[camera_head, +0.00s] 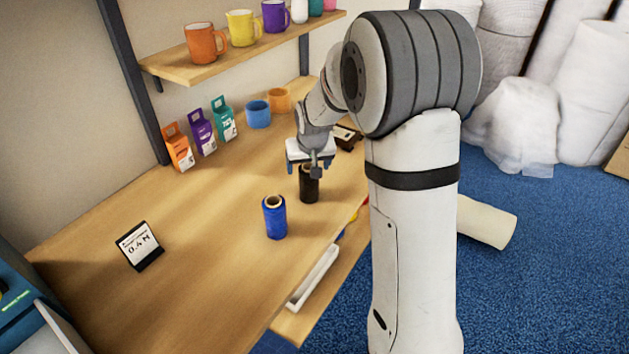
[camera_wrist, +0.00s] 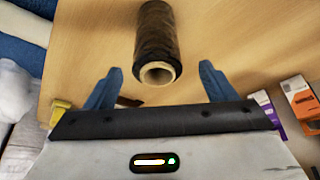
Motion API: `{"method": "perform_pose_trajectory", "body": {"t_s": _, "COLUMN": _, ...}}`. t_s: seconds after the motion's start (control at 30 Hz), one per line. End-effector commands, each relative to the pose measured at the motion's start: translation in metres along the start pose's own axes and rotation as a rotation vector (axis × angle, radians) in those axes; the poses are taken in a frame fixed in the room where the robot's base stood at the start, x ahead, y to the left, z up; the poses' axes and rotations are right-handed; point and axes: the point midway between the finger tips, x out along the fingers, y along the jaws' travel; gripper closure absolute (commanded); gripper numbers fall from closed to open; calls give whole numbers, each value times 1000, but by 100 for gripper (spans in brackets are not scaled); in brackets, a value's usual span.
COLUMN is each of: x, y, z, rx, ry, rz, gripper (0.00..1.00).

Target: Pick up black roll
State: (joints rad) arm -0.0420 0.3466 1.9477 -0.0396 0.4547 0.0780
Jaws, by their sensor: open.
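The black roll (camera_head: 309,186) stands upright on the wooden table, towards its right edge in the head view. It also shows in the wrist view (camera_wrist: 158,38), with its pale hollow core end facing the camera. My gripper (camera_head: 308,164) is right above the roll in the head view and partly covers its top. In the wrist view my gripper (camera_wrist: 158,80) has its two blue fingers wide apart, one on each side of the roll's near end. The fingers are apart from the roll, and nothing is held.
A blue roll (camera_head: 275,218) stands in front and left of the black roll. A small sign (camera_head: 139,246) stands on the table (camera_head: 195,268). Several bags, a blue cup (camera_head: 258,114) and an orange cup (camera_head: 279,99) stand along the wall, below a mug shelf (camera_head: 240,54).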

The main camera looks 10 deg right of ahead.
Motion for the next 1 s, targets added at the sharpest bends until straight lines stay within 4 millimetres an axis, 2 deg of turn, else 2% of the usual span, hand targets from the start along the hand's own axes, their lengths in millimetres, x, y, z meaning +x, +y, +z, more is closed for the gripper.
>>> {"method": "perform_pose_trajectory", "body": {"t_s": 0.33, "x": 43, "y": 3, "z": 4, "rx": 0, "ry": -3, "rz": 0, "gripper": 23}}
{"method": "perform_pose_trajectory", "body": {"t_s": 0.47, "x": 50, "y": 3, "z": 4, "rx": -1, "ry": -2, "rz": 0, "gripper": 23}}
{"method": "perform_pose_trajectory", "body": {"t_s": 0.67, "x": 51, "y": 2, "z": 4, "rx": -1, "ry": 0, "rz": 0, "gripper": 23}}
{"method": "perform_pose_trajectory", "body": {"t_s": 1.0, "x": 51, "y": 2, "z": 4, "rx": -2, "ry": 0, "rz": -1, "gripper": 50}}
